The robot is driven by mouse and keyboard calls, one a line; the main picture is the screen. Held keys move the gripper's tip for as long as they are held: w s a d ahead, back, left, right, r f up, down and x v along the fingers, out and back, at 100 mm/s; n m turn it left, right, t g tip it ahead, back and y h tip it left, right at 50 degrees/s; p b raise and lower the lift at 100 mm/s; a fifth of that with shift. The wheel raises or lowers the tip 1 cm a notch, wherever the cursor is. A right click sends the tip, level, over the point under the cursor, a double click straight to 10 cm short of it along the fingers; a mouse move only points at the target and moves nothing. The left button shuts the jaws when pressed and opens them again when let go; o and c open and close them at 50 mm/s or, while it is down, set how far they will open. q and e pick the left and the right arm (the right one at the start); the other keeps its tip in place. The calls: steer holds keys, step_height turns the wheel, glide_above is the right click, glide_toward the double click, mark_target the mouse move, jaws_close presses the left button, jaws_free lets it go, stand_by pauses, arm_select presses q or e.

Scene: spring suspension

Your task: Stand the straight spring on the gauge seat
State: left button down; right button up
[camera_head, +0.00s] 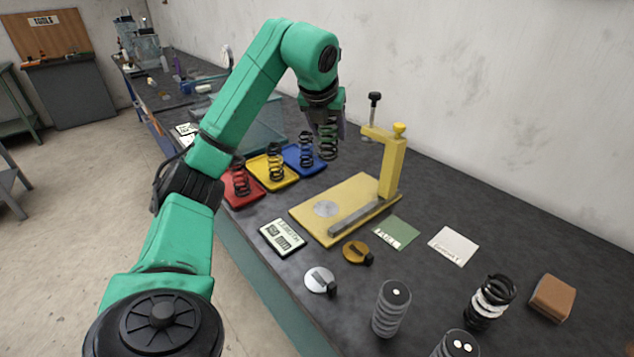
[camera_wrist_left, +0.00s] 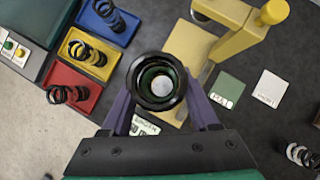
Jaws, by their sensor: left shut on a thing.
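My left gripper (camera_head: 328,122) is shut on a dark coil spring (camera_head: 328,140), which hangs upright above the bench behind the gauge. It looks straight, with no clear bow. In the left wrist view, the spring (camera_wrist_left: 155,82) is seen end-on between the fingers of the left gripper (camera_wrist_left: 160,110); something pale shows through its bore. The yellow gauge (camera_head: 360,190) stands on the bench, with its post and arm at the right. Its seat, a round grey disc (camera_head: 326,209), is empty on the front left of the base. My right gripper is out of view.
Red (camera_head: 246,196), yellow (camera_head: 284,181) and blue (camera_head: 318,168) trays left of the gauge each hold a spring. A gauge card (camera_head: 282,238), bronze disc (camera_head: 355,252), silver disc (camera_head: 320,280), green card (camera_head: 398,232), white card (camera_head: 454,246) and brown block (camera_head: 553,298) lie nearer.

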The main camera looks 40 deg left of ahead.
mark_target(328, 156)
arm_select(q)
step_height(328, 156, down, 7)
steer(key=shift+r+b, duration=0.1)
steer(key=shift+b, duration=0.65)
step_height(328, 156, down, 9)
steer(key=shift+r+b, duration=0.15)
steer(key=shift+b, duration=0.55)
steer(key=shift+f, duration=0.25)
steer(key=shift+a, duration=0.15)
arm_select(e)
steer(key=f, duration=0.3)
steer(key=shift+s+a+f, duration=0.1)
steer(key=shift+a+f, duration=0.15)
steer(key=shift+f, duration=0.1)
arm_select(q)
steer(key=shift+f, duration=0.1)
steer(key=shift+c, duration=1.6)
jaws_free()
steer(key=shift+o, duration=0.9)
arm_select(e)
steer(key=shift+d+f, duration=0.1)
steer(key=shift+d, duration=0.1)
